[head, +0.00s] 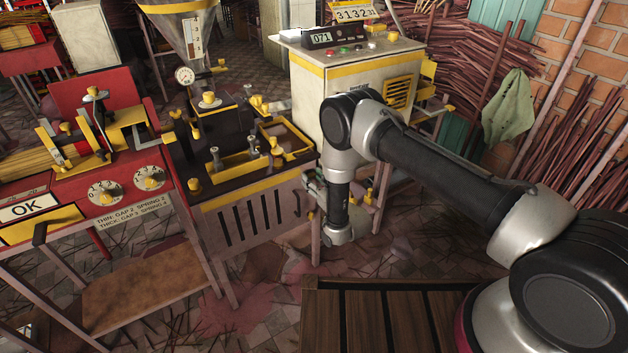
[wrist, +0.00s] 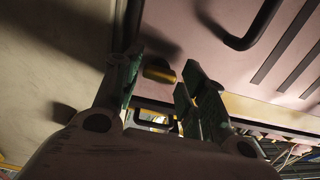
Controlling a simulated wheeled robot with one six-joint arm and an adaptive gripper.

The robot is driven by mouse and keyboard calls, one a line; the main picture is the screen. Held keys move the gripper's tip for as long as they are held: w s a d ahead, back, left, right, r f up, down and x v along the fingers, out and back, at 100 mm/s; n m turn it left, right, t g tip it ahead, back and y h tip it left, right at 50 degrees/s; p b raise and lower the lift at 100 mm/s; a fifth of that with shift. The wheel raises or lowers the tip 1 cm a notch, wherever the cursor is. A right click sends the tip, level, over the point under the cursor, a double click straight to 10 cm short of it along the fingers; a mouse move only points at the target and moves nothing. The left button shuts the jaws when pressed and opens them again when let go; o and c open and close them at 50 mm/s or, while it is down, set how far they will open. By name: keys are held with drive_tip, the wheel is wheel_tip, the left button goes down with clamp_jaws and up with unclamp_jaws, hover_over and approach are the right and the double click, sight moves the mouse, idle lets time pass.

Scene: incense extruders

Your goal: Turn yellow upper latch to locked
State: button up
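In the wrist view, a short yellow latch knob (wrist: 158,73) sticks out beside the edge of a pale panel. My gripper (wrist: 164,62) is open, with one green-tipped finger on each side of the knob as seen from the wrist. I cannot tell whether either finger touches it. How the latch is turned does not show clearly. In the head view, my gripper is beside the right front corner of the dark extruder (head: 250,205), largely hidden by my own wrist, and I cannot make out the latch there.
The extruder's slotted front panel has a black handle (head: 297,203), also visible in the wrist view (wrist: 252,28). A cream control cabinet (head: 310,85) stands behind my arm. A red machine (head: 110,190) stands at left. A slatted wooden top (head: 385,320) lies in front.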

drive_tip(key=shift+o, duration=0.4)
drive_tip(key=v, duration=1.2)
